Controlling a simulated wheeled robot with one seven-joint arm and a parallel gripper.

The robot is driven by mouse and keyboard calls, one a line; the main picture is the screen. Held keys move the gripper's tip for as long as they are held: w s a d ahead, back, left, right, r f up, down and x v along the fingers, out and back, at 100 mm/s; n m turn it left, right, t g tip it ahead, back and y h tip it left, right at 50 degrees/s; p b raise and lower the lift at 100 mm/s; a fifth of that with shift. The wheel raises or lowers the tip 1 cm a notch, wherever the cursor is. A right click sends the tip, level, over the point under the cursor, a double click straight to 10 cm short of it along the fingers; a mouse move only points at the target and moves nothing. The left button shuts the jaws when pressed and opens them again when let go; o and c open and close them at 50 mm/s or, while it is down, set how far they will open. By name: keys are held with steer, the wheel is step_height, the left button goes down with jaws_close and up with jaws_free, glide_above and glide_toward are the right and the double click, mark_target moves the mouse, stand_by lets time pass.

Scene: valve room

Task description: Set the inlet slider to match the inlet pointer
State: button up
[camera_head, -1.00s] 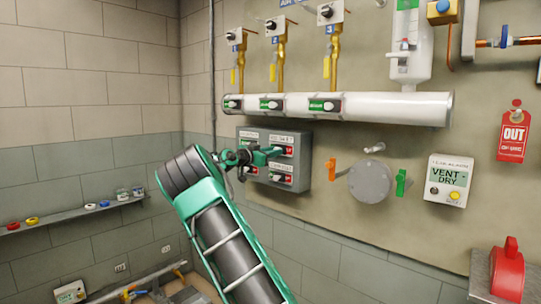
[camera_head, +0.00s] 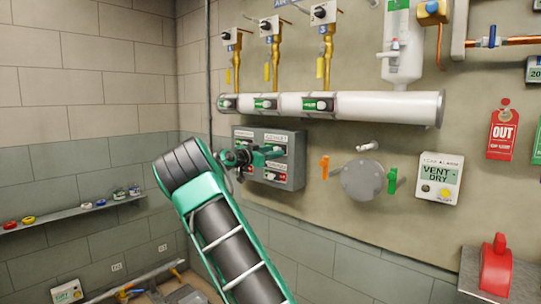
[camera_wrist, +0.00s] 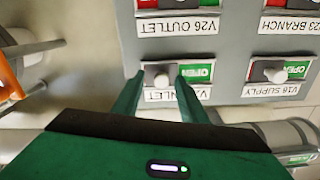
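The grey slider panel (camera_head: 297,172) is on the wall below the white pipe. In the wrist view, the inlet slider's pale knob (camera_wrist: 161,79) stands in its slot, left of a green OPEN field. A partly covered INLET label is below it. My gripper (camera_wrist: 158,82) is open, with one green finger on each side of the knob; I cannot tell whether they touch it. In the head view my gripper (camera_head: 280,152) is at the panel and hides part of it. I cannot make out the inlet pointer for certain in either view.
The supply slider (camera_wrist: 277,75) is right of the inlet slider in the wrist view; the outlet label (camera_wrist: 179,27) is above. The white pipe (camera_head: 380,107) carries several small green indicators. A grey round wheel (camera_head: 362,180) and orange handle (camera_head: 324,167) are right of the panel.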

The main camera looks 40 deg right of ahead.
steer(key=a, duration=1)
steer(key=shift+s, duration=0.3)
steer(key=s+f+n+g+y, duration=0.1)
steer(key=s+f+n+y, duration=0.1)
steer(key=s+f+y, duration=0.6)
steer(key=s+f+n+y, duration=0.2)
steer(key=s+f, duration=0.5)
steer(key=s, duration=0.5)
steer(key=s+a+f+n+y, duration=0.2)
steer(key=s+a+n, duration=0.1)
steer(key=s+a, duration=0.5)
steer(key=s+a+f+n+y, duration=0.3)
steer(key=s+a, duration=0.6)
steer(key=a, duration=0.1)
steer(key=s+a+f+n+y, duration=0.3)
steer(key=s+a, duration=0.5)
steer(key=a, duration=0.1)
steer(key=shift+s+f, duration=0.25)
steer(key=shift+s, duration=0.15)
steer(key=shift+w, duration=0.15)
